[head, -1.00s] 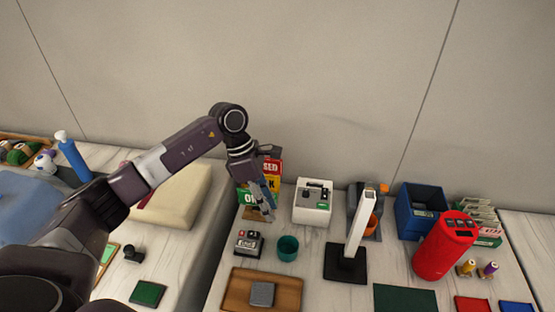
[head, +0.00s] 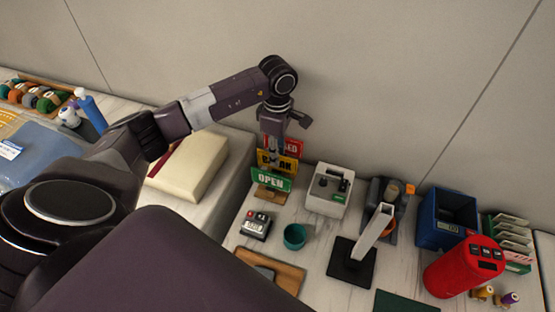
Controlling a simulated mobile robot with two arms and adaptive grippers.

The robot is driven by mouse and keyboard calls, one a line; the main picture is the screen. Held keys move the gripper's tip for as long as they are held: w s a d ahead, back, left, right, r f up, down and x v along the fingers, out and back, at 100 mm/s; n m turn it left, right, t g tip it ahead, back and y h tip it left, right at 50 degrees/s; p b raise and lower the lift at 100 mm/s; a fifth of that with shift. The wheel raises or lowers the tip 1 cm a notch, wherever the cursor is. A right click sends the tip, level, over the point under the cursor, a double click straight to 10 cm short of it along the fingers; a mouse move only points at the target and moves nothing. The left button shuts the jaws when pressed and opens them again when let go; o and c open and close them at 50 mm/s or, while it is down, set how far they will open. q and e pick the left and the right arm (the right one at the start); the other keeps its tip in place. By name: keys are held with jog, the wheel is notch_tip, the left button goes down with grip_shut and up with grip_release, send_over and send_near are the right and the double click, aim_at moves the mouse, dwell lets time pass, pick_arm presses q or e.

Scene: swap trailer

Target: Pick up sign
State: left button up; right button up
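A stack of signs stands in a wooden holder on the counter by the wall. The front sign is green and reads OPEN (head: 271,179). Behind it is a yellow sign (head: 266,160), and at the back a red sign (head: 290,147). My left gripper (head: 275,150) points down at the signs, over the yellow and red ones, and partly hides their lettering. I cannot tell whether its fingers are apart or closed, or whether they touch a sign. My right gripper is not in view.
A white device (head: 328,190), a teal cup (head: 295,237) and a small stamp-like device (head: 257,225) stand near the signs. A cream cushion-like block (head: 190,165) lies to the left.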

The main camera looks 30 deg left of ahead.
pick_arm(q)
jog(key=shift+f, duration=0.65)
jog(key=shift+f+b, duration=0.25)
jog(key=shift+b, duration=0.1)
jog(key=shift+c, duration=0.5)
grip_shut()
